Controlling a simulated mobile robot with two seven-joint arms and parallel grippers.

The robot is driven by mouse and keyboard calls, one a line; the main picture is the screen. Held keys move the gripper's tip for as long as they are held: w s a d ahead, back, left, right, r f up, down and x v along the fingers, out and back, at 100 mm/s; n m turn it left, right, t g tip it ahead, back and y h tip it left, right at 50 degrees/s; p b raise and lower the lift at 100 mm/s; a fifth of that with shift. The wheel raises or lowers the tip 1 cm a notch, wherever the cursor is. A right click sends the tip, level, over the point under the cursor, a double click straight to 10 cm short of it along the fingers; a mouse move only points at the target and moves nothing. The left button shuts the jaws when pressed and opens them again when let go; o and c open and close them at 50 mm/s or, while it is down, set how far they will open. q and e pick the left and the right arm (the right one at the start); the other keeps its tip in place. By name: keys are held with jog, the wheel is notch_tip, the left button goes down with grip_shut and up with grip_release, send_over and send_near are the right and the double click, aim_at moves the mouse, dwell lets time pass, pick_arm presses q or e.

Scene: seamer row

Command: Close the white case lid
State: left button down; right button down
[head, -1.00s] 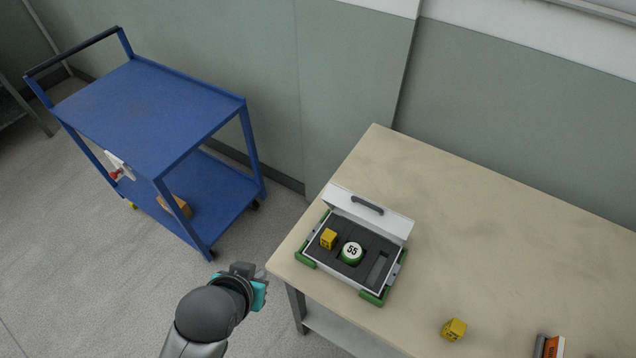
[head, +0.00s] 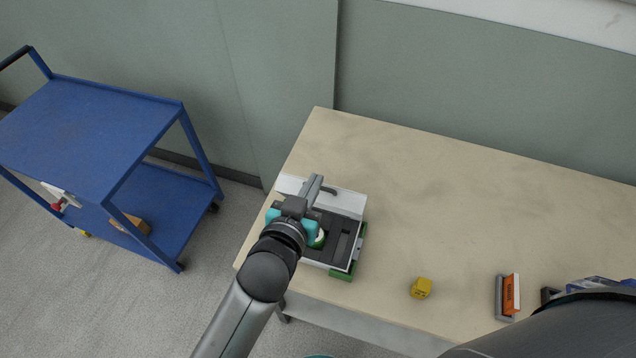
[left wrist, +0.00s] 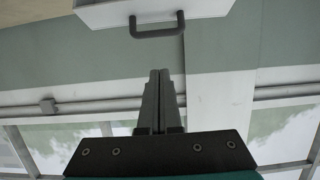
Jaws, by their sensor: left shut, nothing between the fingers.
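The white case (head: 355,240) sits at the left end of the table with its lid (head: 348,203) raised at the back. The lid has a dark handle (head: 329,190); lid and handle (left wrist: 157,31) also show at the top of the left wrist view. My left gripper (head: 316,183) is shut and empty, above the case near the lid. Its closed fingers (left wrist: 158,95) point toward the handle in the left wrist view, apart from it there. The gripper hides the case's left part.
A yellow cube (head: 421,288) and an orange and grey item (head: 509,295) lie on the table (head: 430,215), to the right of the case. My dark arm link covers the lower right corner. A blue cart (head: 95,140) stands to the left. The table's back middle is clear.

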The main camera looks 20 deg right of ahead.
pick_arm(q)
send_over(318, 200)
jog(key=w+d, duration=0.2)
jog(key=w, duration=0.1)
jog(key=shift+s+a+f, duration=0.1)
jog(key=shift+s+f, duration=0.05)
jog(key=shift+f, duration=0.7)
jog(key=shift+s+a+f, duration=0.7)
jog(key=shift+s+f, duration=0.25)
jog(key=shift+s, duration=0.05)
jog(key=shift+s+a+f, duration=0.2)
jog(key=shift+s+f, duration=0.1)
